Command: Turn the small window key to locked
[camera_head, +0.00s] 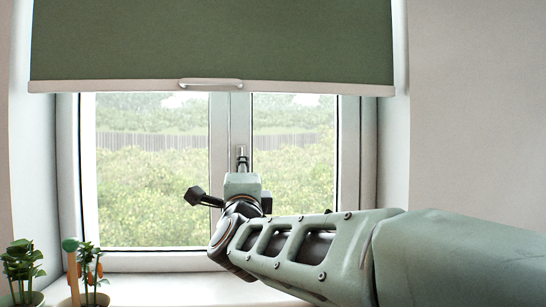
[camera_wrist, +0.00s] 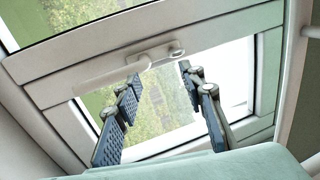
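The window (camera_head: 165,200) has white frames and a central upright. In the wrist view a pale window handle (camera_wrist: 110,67) lies along the frame, with a round boss (camera_wrist: 177,49) at its right end. I cannot make out a separate small key or its turned position. My gripper (camera_wrist: 159,73) is open, its two dark ribbed fingers apart and nothing visibly held. The fingertips appear just below the handle and boss in that view; I cannot tell whether they touch. In the head view my gripper (camera_head: 242,158) is before the central upright, and my arm hides the lower right of the window.
A green roller blind (camera_head: 212,40) with a pale bottom bar covers the window's top. White side walls flank the recess. The sill (camera_head: 165,290) is clear right of the plants.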

